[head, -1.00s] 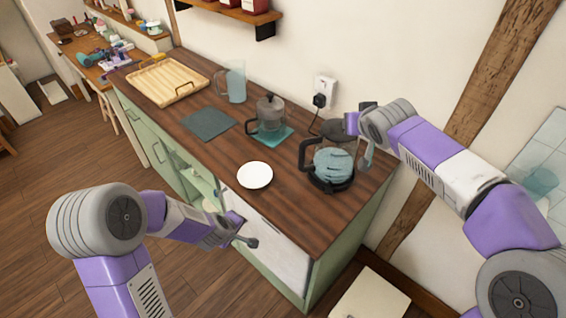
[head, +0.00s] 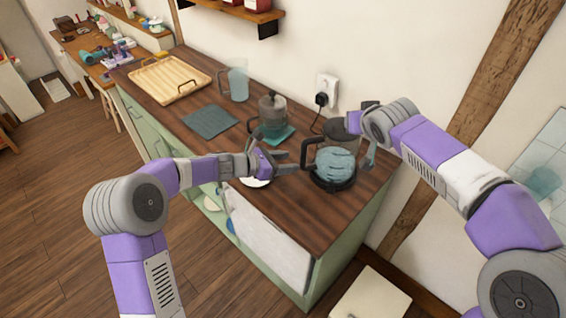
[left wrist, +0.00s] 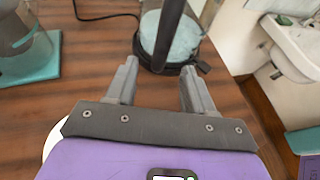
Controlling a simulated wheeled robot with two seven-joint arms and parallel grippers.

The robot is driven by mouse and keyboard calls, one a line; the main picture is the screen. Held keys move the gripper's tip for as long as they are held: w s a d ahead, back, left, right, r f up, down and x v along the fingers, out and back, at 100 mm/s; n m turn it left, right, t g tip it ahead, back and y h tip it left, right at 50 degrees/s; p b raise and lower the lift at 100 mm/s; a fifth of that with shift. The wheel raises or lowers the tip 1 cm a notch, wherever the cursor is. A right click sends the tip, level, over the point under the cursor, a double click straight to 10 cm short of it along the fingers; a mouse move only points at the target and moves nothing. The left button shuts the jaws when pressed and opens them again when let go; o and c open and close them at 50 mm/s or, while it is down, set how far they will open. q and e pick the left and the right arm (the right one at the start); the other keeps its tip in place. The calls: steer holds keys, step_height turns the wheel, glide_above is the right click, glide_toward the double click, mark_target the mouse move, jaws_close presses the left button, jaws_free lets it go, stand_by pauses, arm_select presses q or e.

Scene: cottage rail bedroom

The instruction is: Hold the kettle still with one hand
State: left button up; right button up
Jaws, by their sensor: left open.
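The glass kettle (head: 338,163), with bluish contents and a black handle (head: 306,152), stands upright at the counter's near right end. It also shows in the left wrist view (left wrist: 186,38), cut off at the top. My left gripper (head: 294,160) is open at the kettle's handle side. In the left wrist view its fingertips (left wrist: 160,68) lie either side of the lower black handle; I cannot tell whether they reach around it. My right gripper (head: 366,148) is at the kettle's far right side; its jaws are partly hidden and their state is unclear.
A white plate (head: 257,183) lies under my left gripper, partly covered. A French press (head: 271,112) on a teal mat stands behind it. A glass pitcher (head: 238,82), dark mat (head: 210,121) and wooden tray (head: 170,80) are farther left. A wall socket (head: 326,90) holds a plugged cord.

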mark_target(303, 161)
arm_select(q)
steer(key=x, duration=0.7)
jaws_close()
stand_by(2.2)
